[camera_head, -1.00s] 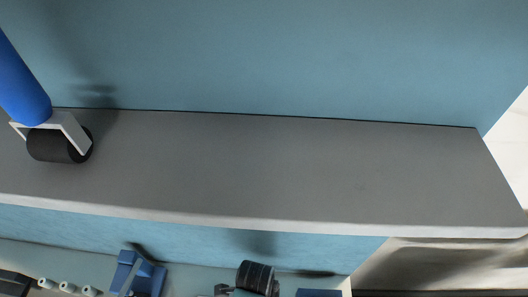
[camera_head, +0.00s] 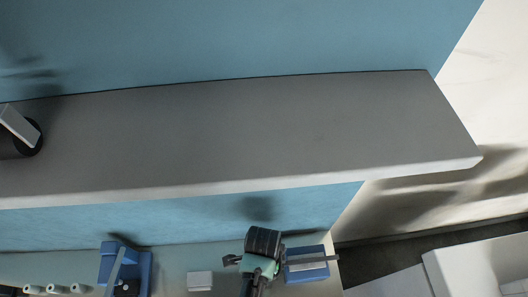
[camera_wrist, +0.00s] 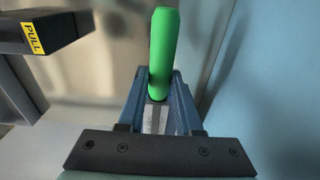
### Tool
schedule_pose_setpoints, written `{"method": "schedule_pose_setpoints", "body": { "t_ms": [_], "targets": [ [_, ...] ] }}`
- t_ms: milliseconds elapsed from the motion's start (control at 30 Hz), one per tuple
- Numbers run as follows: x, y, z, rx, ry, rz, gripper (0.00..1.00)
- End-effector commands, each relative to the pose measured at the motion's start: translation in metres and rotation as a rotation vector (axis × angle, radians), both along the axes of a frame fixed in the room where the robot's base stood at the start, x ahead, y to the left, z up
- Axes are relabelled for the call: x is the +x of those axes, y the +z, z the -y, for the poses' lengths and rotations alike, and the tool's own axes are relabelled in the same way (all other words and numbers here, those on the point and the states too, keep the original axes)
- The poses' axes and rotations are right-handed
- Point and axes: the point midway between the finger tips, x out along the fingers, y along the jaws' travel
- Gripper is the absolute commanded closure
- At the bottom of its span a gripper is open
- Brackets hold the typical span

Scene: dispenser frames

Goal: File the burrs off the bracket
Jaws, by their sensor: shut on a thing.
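In the wrist view my gripper (camera_wrist: 158,98) is closed around the lower end of a green handle (camera_wrist: 164,50), apparently the file's. The handle stands out past the fingertips, and a strip of grey metal (camera_wrist: 155,120) shows between the fingers. In the head view my gripper (camera_head: 255,283) is at the bottom edge, over the bench, and the green handle cannot be made out there. A blue fixture (camera_head: 307,272) with a grey bar is just right of it. I cannot pick out the bracket or its burrs with certainty.
A long grey shelf (camera_head: 240,130) crosses above the bench, with a black roller (camera_head: 14,146) at its left. A blue fixture (camera_head: 110,270), white pegs (camera_head: 57,289) and a white block (camera_head: 200,281) are left of my gripper. A black "PULL" box (camera_wrist: 40,33) is upper left.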

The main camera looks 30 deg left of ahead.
Motion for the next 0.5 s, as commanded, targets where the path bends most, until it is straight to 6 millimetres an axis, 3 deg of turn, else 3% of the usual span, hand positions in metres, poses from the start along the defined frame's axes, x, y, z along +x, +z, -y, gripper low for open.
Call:
{"method": "schedule_pose_setpoints", "body": {
  "t_ms": [500],
  "targets": [
    [-0.014, 0.001, -0.019, 0.001, 0.001, -0.001, 1.00]
  ]
}}
